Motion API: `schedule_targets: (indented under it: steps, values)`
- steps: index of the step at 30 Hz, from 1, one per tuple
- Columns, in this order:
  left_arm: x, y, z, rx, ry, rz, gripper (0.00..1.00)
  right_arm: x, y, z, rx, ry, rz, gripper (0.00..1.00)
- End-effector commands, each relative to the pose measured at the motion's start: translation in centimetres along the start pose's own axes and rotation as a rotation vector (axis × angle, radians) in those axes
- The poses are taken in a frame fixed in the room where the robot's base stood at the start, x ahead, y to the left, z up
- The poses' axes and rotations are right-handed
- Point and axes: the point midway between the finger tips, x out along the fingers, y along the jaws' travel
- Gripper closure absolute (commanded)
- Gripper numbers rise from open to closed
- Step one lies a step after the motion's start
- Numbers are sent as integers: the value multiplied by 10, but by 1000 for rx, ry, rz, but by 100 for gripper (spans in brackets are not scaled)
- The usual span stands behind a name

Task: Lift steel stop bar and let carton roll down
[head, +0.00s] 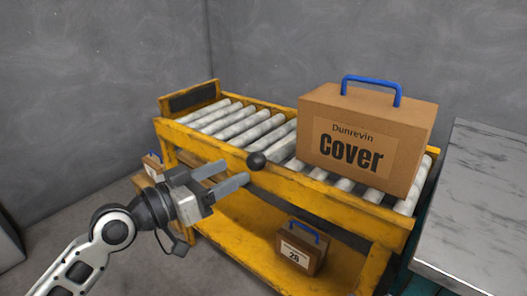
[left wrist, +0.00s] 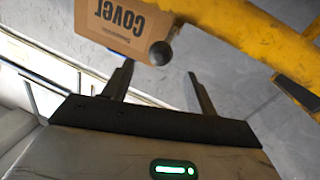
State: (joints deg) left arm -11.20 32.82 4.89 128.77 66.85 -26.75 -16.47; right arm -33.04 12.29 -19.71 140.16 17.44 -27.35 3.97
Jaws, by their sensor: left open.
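The brown carton (head: 366,135) labelled "Dunrevin Cover", with a blue handle, stands upright on the conveyor's rollers toward the right. It also shows upside down in the left wrist view (left wrist: 122,22). A black ball knob (head: 257,160) sits at the conveyor's near side, left of the carton; I take it as the end of the steel stop bar, which is mostly hidden. My left gripper (head: 236,174) is open and empty, its fingertips close to the knob. In the left wrist view the knob (left wrist: 160,53) lies just beyond and between the fingertips. My right gripper is not in view.
The yellow roller conveyor (head: 320,197) has bare rollers (head: 225,120) left of the carton and a raised end stop (head: 190,97) at the far left. A smaller carton (head: 300,250) marked 28 sits on the lower shelf. A grey metal table (head: 480,190) stands at the right.

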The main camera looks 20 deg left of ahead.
Motion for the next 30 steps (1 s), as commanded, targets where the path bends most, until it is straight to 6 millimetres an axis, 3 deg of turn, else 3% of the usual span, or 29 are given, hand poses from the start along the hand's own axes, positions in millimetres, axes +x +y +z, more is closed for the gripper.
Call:
schedule_targets:
  steps: [6, 12, 18, 26, 30]
  values:
    - [48, 1, -1, -5, 5, 2, 42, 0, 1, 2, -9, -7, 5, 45]
    - [79, 0, 1, -3, 1, 1, 42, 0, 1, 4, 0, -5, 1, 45]
    - [92, 0, 1, -1, -1, 0, 42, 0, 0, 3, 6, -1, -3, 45]
    - [93, 0, 1, 0, -3, 0, 42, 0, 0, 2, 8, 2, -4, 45]
    - [93, 0, 1, -1, -2, 0, 76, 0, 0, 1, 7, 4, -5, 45]
